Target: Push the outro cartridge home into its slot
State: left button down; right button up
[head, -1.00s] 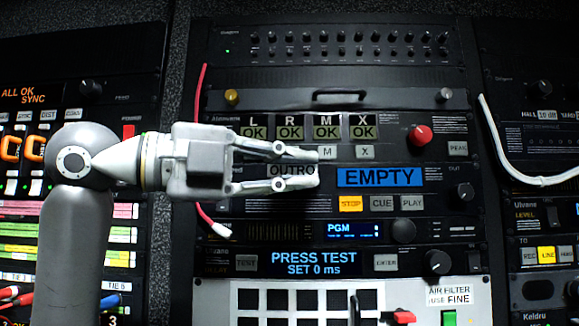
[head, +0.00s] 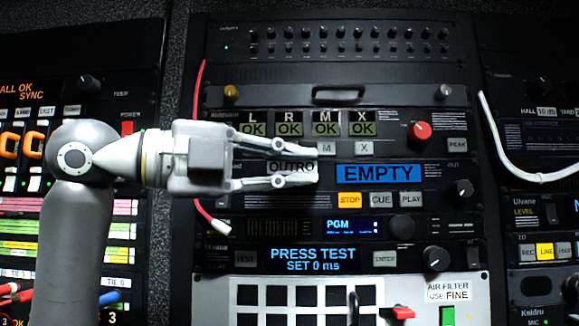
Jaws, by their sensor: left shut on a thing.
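The outro cartridge (head: 291,167) is a pale block marked OUTRO in the middle of the head view. My left gripper (head: 312,166) comes in from the left and is shut on the cartridge, with one finger above and one below it. The cartridge is at the front of the rack unit whose blue screen (head: 378,174) reads EMPTY. The slot itself is hidden behind the fingers and cartridge, so I cannot tell how deep the cartridge sits. My right gripper is not in view.
Below the screen are a lit STOP button (head: 349,200), a CUE button (head: 381,200) and a PLAY button (head: 411,200). A red knob (head: 419,132) stands out at the upper right. A red cable (head: 200,150) hangs behind my left gripper.

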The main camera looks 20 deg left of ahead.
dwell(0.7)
pick_arm(q)
jog(key=shift+w+a, duration=0.1)
jog(key=shift+w, duration=0.25)
jog(key=shift+w+a, duration=0.1)
jog(key=shift+w, duration=0.25)
jog(key=shift+w+a, duration=0.2)
jog(key=shift+w, duration=0.5)
jog(key=shift+w+a, duration=0.2)
jog(key=shift+w, duration=0.5)
jog(key=c, duration=1.4)
grip_release()
jog(key=shift+o, duration=0.2)
jog(key=shift+s, duration=0.1)
jog(key=v, duration=1.2)
